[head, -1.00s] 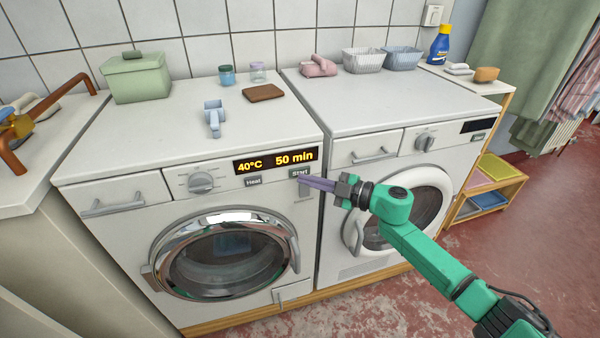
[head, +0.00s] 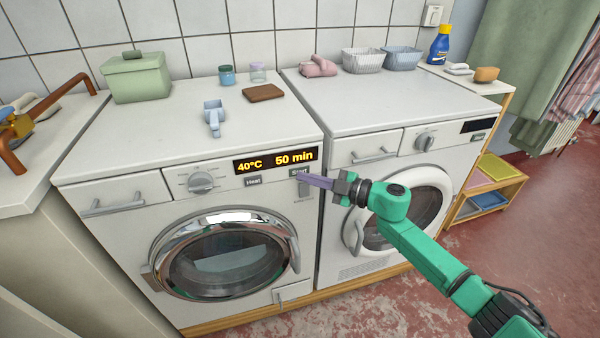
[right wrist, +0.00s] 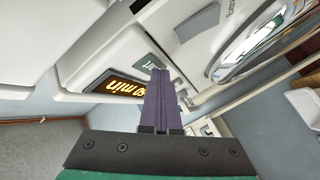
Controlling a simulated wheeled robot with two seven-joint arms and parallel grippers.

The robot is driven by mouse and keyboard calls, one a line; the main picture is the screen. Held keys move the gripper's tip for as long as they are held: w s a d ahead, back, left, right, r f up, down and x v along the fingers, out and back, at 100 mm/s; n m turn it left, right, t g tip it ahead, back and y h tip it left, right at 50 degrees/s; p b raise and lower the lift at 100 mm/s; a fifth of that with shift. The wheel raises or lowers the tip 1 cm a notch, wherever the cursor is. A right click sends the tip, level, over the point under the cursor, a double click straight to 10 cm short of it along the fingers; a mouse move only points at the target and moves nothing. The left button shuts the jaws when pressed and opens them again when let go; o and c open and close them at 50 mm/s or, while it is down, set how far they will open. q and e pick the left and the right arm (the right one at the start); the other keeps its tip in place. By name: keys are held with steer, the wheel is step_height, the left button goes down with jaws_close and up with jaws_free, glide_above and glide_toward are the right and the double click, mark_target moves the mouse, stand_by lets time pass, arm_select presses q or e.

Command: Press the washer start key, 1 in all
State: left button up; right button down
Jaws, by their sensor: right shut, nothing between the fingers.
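The washer (head: 120,225) is the left machine, with a lit display (head: 275,161) reading 40°C and 50 min. Below the display are the Heat key (head: 254,181) and the grey start key (head: 297,171). My right gripper (head: 308,179) is shut and empty, its purple fingers pointing left at the start key. Its tips overlap the key's lower edge in the head view. In the right wrist view, the shut fingers (right wrist: 160,85) reach the start key (right wrist: 152,62), hiding part of its lettering. I cannot tell whether they touch it. My left gripper is out of view.
A second white machine (head: 385,120) stands close on the right, behind my right arm. The washer's round door (head: 225,255) is shut, below the keys. A green box (head: 135,80), a blue scoop (head: 213,118) and a brown block (head: 263,92) lie on the washer top.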

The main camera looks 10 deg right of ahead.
steer(key=shift+s, duration=0.1)
steer(key=shift+s+p, duration=0.55)
steer(key=shift+s, duration=0.2)
